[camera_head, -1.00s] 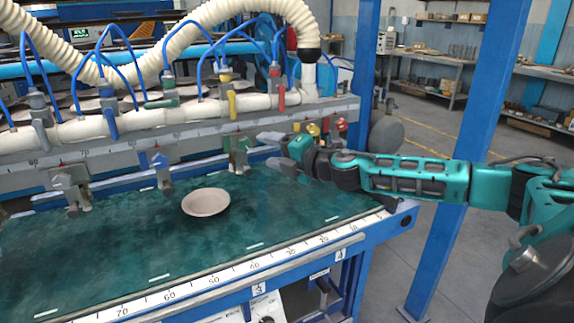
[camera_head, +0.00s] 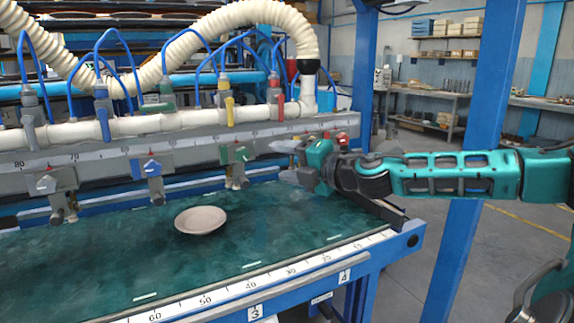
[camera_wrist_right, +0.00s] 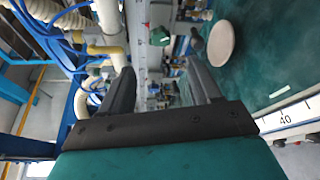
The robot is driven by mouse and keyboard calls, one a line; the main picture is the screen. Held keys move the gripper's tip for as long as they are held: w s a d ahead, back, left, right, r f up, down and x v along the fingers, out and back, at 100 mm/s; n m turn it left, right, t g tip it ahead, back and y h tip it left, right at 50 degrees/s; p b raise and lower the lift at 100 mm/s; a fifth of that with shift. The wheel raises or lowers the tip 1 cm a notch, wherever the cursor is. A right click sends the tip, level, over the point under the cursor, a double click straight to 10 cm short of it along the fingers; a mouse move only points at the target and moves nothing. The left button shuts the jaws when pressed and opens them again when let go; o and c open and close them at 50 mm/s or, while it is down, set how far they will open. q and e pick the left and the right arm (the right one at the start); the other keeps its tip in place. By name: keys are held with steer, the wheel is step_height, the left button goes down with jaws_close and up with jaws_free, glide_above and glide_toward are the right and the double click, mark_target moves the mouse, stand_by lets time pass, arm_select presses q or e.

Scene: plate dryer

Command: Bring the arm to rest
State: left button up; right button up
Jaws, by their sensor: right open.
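My right gripper (camera_head: 284,161) reaches in from the right at the far right end of the machine, above the green belt (camera_head: 150,262). It is open and empty. In the right wrist view its two fingers (camera_wrist_right: 160,88) stand apart with nothing between them. A round, pale plate (camera_head: 201,220) lies flat on the green belt, left of and below the gripper, apart from it. The plate also shows in the right wrist view (camera_wrist_right: 221,44), beyond the right finger. My left gripper is not in view.
A grey beam with valves and a white pipe (camera_head: 160,126) with blue hoses runs behind the belt, close to my right gripper. A blue post (camera_head: 482,110) stands behind my right arm. A numbered white ruler edge (camera_head: 282,277) borders the belt's front.

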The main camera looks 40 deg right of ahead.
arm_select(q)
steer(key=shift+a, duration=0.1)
arm_select(e)
steer(key=s+a+f+m+g+y+p, duration=0.15)
steer(key=a+f+m, duration=0.25)
steer(key=a+f, duration=0.45)
steer(key=s+a+f+m+g+p, duration=0.1)
steer(key=s+a+f+m+p, duration=0.25)
steer(key=f, duration=0.85)
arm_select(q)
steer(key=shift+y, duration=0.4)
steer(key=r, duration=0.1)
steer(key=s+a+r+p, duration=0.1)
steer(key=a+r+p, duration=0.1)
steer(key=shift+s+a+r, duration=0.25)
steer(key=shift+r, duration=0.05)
arm_select(e)
steer(key=s+a+f+m+g+h, duration=0.2)
steer(key=s+a+f+m+g, duration=0.1)
steer(key=s+a+f+m, duration=0.9)
steer(key=s+f, duration=0.1)
steer(key=s, duration=0.2)
steer(key=shift+s+a+f, duration=0.2)
steer(key=shift+s+f, duration=0.1)
steer(key=shift+s, duration=0.1)
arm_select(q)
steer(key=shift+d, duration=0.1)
arm_select(e)
steer(key=shift+m, duration=0.25)
